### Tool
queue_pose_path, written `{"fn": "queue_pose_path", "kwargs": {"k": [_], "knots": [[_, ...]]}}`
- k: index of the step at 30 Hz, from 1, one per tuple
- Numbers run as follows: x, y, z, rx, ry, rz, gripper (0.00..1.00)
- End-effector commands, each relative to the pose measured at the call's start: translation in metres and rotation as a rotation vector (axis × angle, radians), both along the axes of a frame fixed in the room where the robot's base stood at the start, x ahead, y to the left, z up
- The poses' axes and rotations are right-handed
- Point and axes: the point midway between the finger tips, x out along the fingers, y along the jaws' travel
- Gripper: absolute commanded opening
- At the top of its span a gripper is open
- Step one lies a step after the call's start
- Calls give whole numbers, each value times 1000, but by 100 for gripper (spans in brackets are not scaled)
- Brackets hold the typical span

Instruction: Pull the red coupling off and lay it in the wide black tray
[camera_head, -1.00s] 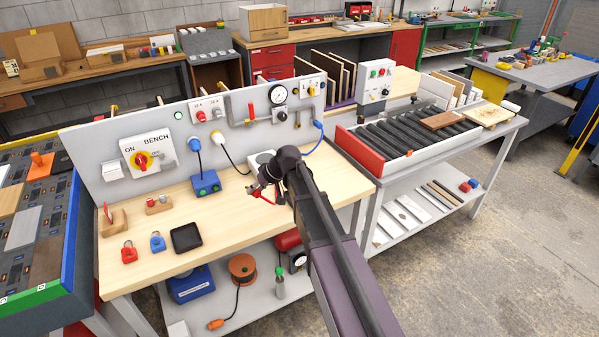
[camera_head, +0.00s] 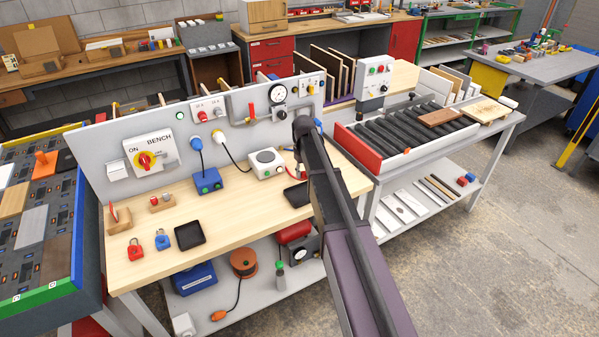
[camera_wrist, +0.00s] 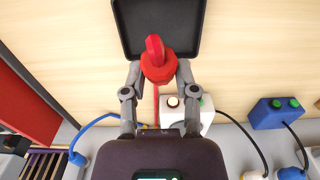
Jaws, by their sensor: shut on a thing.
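The red coupling (camera_wrist: 158,66) is between the two fingers of my gripper (camera_wrist: 160,76) in the wrist view, and the gripper is shut on it. It appears over the near edge of a wide black tray (camera_wrist: 122,38); its height above the tray I cannot tell. In the head view part of this tray (camera_head: 296,195) shows on the bench, left of my arm. My arm hides the rest of the tray, the coupling and the gripper there. A thin red line runs below the coupling in the wrist view.
A white box (camera_head: 265,163) and a blue box (camera_head: 207,181) stand behind the tray, near the upright panel (camera_head: 103,142). A smaller black tray (camera_head: 189,235), a red padlock (camera_head: 135,249) and a blue padlock (camera_head: 162,239) lie at the left. The bench middle (camera_head: 240,210) is clear.

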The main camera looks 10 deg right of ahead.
Motion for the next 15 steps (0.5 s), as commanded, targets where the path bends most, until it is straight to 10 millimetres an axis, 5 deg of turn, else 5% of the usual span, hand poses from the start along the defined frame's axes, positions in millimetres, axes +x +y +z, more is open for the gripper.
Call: {"fn": "queue_pose_path", "kwargs": {"k": [15], "knots": [[0, 1, -11, 2, -2, 0, 0]]}}
